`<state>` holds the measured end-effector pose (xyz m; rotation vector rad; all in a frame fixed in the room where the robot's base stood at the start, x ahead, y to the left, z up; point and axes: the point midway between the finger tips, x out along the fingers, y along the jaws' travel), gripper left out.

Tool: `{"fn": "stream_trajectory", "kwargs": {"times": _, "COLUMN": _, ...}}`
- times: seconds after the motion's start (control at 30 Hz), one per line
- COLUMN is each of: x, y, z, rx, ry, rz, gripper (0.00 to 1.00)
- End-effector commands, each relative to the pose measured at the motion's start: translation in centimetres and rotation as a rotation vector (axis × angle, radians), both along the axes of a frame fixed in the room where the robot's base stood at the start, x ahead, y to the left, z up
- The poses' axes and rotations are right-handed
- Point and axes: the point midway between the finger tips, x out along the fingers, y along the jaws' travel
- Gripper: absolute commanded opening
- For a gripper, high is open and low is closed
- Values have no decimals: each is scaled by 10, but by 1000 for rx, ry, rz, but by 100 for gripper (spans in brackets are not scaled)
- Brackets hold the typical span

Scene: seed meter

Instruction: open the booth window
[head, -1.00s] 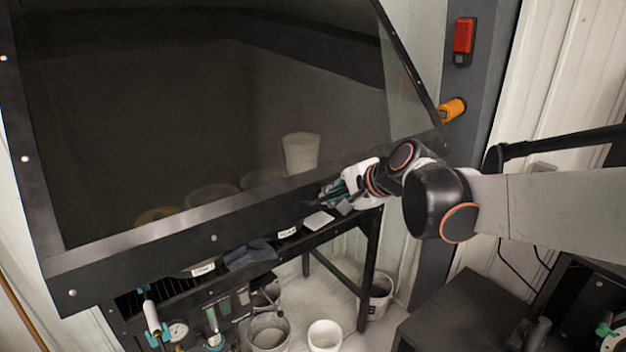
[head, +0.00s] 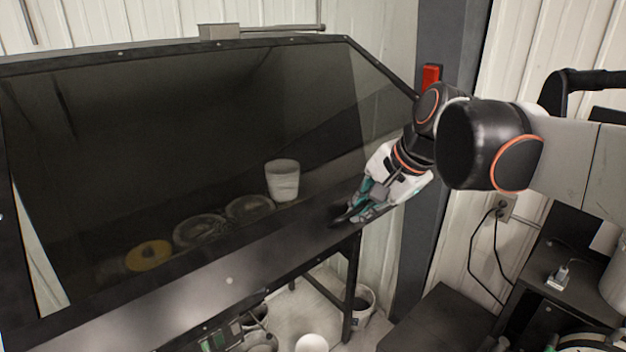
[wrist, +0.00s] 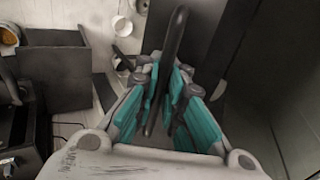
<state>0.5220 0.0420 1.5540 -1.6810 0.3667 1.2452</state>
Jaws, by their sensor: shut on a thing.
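The booth window (head: 110,140) is a large, dark, see-through pane in a dark metal frame, in the head view. Its lower frame bar (head: 229,281) slopes up to the right. My gripper (head: 350,214) is at the right part of this lower bar. In the wrist view its teal-padded fingers (wrist: 165,95) are shut on a long dark bar (wrist: 177,38), which looks like the window's handle. In the head view the fingers mostly hide the handle. No clear gap shows at the window's lower edge.
Behind the pane are a white tub (head: 283,181), a yellow ring (head: 149,255) and round dishes. A red box (head: 431,76) is on the dark post right of the booth. A dark cabinet (head: 440,325) and a bucket (head: 363,303) stand below, right of the booth.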

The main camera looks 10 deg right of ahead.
Motion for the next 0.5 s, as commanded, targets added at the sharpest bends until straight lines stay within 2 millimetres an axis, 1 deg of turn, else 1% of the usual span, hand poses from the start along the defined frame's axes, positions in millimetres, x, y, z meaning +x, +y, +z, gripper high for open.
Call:
{"fn": "stream_trajectory", "kwargs": {"times": 0.03, "x": -3, "y": -2, "z": 9, "rx": -6, "ry": 9, "rz": 0, "gripper": 0}}
{"fn": "stream_trajectory", "kwargs": {"times": 0.2, "x": -8, "y": -5, "z": 22, "rx": -19, "ry": 30, "rz": 0, "gripper": 0}}
{"fn": "stream_trajectory", "kwargs": {"times": 0.33, "x": -9, "y": -6, "z": 26, "rx": -24, "ry": 37, "rz": 0, "gripper": 0}}
{"fn": "stream_trajectory", "kwargs": {"times": 0.5, "x": -10, "y": -7, "z": 27, "rx": -26, "ry": 39, "rz": 0, "gripper": 0}}
